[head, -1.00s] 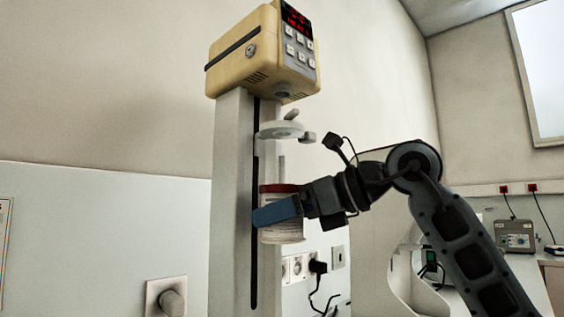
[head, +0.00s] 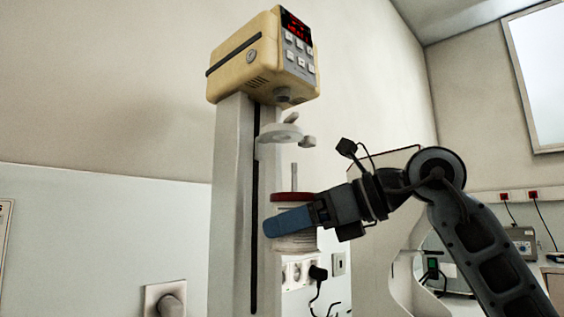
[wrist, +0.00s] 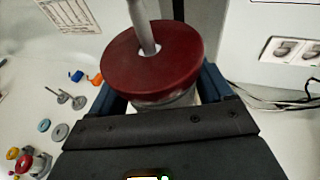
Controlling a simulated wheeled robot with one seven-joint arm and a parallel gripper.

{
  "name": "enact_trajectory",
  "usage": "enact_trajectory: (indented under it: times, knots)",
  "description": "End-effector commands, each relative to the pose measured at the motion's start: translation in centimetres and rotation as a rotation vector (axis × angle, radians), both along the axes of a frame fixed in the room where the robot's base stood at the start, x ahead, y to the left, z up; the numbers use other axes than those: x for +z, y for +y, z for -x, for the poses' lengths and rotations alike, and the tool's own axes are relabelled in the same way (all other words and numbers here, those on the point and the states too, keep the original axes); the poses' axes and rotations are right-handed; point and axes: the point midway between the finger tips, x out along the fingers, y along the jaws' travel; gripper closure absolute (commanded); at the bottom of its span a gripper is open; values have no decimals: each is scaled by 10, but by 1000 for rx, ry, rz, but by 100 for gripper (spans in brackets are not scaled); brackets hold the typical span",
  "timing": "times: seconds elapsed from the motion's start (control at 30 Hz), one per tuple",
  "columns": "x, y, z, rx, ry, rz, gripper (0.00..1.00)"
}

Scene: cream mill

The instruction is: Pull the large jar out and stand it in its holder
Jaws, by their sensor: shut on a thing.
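The large jar (head: 296,243) is white with a dark red lid (head: 291,197). A grey rod stands up through the hole in the lid. My gripper (head: 290,222) is shut on the jar, its blue fingers on either side just below the lid. The jar looks upright and hangs in front of the column of the cream mill (head: 262,62), below its light grey ring holder (head: 280,133). In the wrist view the red lid (wrist: 152,60) and the rod are close up, and the jar's lower part is hidden by my gripper.
In the wrist view, several small parts lie on the white surface at the left, among them grey discs (wrist: 60,131) and a small red-lidded jar (wrist: 30,165). Wall sockets (head: 299,272) with a black cable are behind. A grey device (head: 522,240) stands far right.

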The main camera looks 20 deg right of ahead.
Motion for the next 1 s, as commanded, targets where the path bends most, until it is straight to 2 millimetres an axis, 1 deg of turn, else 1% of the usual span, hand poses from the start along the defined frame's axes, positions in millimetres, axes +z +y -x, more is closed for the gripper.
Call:
enact_trajectory:
  times: [1.0]
  knots:
    - [0,-18,43,-1,-1,0,56]
